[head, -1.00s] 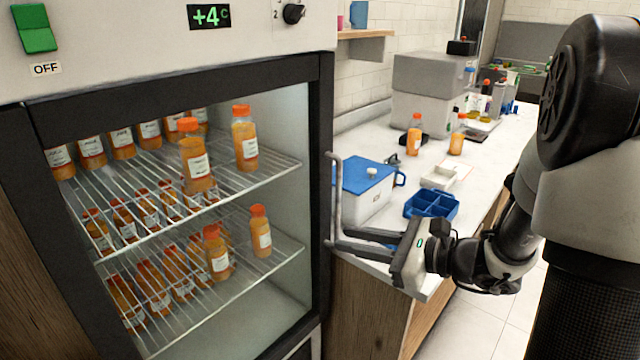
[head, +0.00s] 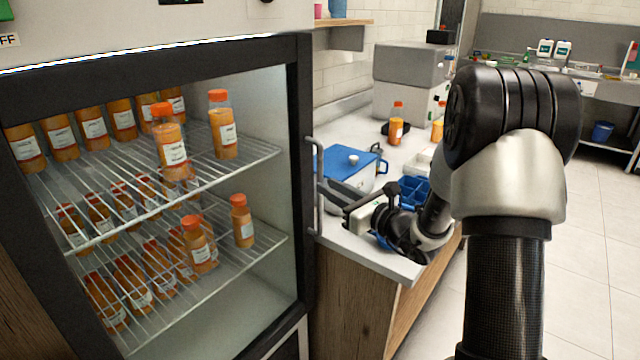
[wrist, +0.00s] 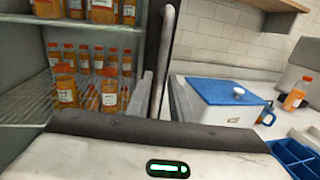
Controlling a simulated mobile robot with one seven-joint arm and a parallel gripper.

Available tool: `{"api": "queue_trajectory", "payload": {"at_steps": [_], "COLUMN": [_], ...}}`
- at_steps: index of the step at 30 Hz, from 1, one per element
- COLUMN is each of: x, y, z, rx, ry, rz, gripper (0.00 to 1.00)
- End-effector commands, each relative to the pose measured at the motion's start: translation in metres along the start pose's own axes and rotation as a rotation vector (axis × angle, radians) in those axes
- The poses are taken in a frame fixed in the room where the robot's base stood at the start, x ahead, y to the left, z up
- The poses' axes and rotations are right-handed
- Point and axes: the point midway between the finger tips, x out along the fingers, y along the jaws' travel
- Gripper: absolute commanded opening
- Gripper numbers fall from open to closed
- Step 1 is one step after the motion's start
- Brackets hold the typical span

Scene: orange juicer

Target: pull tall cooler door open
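The tall cooler's glass door (head: 306,150) has a black frame and looks shut in the head view. Its vertical grey handle (head: 318,190) is on the right side of the frame. The handle also stands upright in the wrist view (wrist: 164,60), just beyond my gripper's body. My gripper (head: 332,205) is at the lower part of the handle, coming from the right. Its fingers are small and dark here and partly hidden, so I cannot tell whether they are around the handle or closed on it.
Orange juice bottles (head: 172,145) stand on wire shelves behind the glass. Right of the cooler, a counter (head: 375,250) carries a blue-lidded box (head: 345,165), a blue divided tray (head: 412,190) and grey equipment (head: 408,62). The floor at right is clear.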

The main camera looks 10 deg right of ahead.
Motion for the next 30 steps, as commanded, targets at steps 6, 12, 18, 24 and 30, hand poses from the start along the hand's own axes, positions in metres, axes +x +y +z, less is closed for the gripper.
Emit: {"api": "queue_trajectory", "payload": {"at_steps": [6,12,18,24,30], "x": [0.034,0.045,0.046,0.045,0.045], "y": [0.001,0.001,0.000,0.000,0.000], "z": [0.000,0.000,0.000,0.000,0.000], "rx": [0.000,0.001,0.001,0.001,0.000], "ry": [0.000,0.000,0.000,0.000,0.000], "rz": [0.001,0.001,0.000,0.000,0.001], "gripper": [0.20,0.20,0.20,0.00,0.00]}}
